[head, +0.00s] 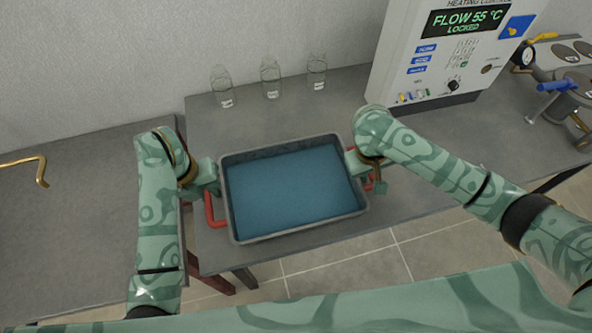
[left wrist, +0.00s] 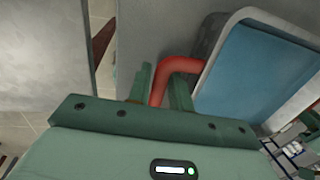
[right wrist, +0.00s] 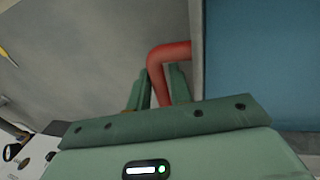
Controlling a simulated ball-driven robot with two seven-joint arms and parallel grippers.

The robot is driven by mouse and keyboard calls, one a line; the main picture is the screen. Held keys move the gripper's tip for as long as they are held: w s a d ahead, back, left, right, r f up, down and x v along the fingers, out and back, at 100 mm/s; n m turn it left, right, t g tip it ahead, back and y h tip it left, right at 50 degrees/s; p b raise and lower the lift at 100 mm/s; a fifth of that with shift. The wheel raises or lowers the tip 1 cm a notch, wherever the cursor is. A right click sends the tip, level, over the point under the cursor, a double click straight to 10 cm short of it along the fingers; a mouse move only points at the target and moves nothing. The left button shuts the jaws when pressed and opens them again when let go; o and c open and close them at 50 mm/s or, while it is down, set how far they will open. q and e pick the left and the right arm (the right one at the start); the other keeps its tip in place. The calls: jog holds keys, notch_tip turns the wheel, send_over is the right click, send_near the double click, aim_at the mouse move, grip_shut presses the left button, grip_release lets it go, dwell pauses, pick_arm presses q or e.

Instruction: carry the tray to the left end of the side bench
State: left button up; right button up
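A grey tray (head: 233,230) with a blue inside is over the front part of the middle bench (head: 240,112), between my grippers. I cannot tell whether it rests on the bench or is slightly raised. Red handles stick out at its left and right ends. My left gripper (head: 212,187) is shut on the left handle, which shows between its fingers in the left wrist view (left wrist: 168,82). My right gripper (head: 368,172) is shut on the right handle, seen between the fingers in the right wrist view (right wrist: 164,72). The side bench (head: 75,220) stands at the left, its visible top mostly bare.
Several glass bottles, such as the middle one (head: 270,78), stand along the wall behind the tray. A heating control box (head: 440,60) reading "FLOW 55 °C LOCKED" stands at the back right. A brass pipe (head: 38,172) reaches over the side bench. Valves and a gauge (head: 526,56) are far right.

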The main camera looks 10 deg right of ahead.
pick_arm(q)
jog(key=shift+o, duration=0.9)
jog(key=shift+r, duration=0.15)
pick_arm(e)
jog(key=shift+o, duration=0.9)
jog(key=shift+r, duration=0.15)
jog(key=shift+r, duration=0.25)
pick_arm(q)
notch_tip(320, 180, up, 12)
jog(key=a, duration=0.2)
jog(key=shift+s, duration=0.4)
pick_arm(e)
jog(key=v, duration=1.1)
jog(key=shift+a+r, duration=0.2)
pick_arm(q)
jog(key=shift+a, duration=0.1)
